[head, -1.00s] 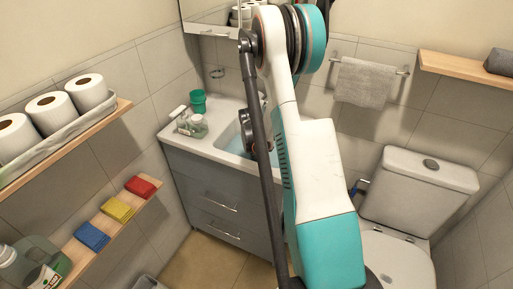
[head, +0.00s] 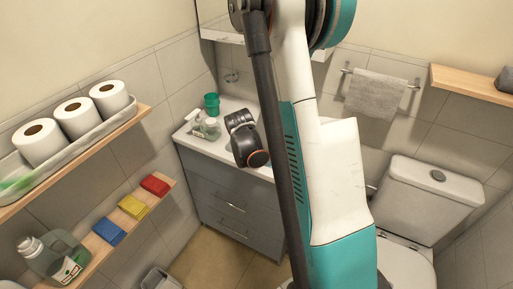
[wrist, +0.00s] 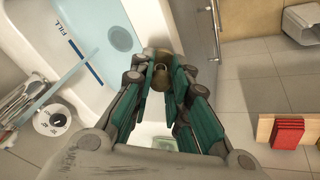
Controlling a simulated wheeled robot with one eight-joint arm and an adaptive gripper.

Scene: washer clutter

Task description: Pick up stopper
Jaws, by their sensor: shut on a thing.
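The stopper (wrist: 161,72) appears as a small brass-coloured piece with a ring-like top, between my fingertips in the wrist view. My gripper (wrist: 166,80) is shut on it, with the green-padded fingers on both sides. The fingers hide part of the stopper. It is held over the front edge of the sink counter, beside the basin (wrist: 85,50).
A shelf with folded cloths (head: 133,206) and a higher shelf with paper rolls (head: 75,118) are at left. The toilet (head: 432,192) is at right.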

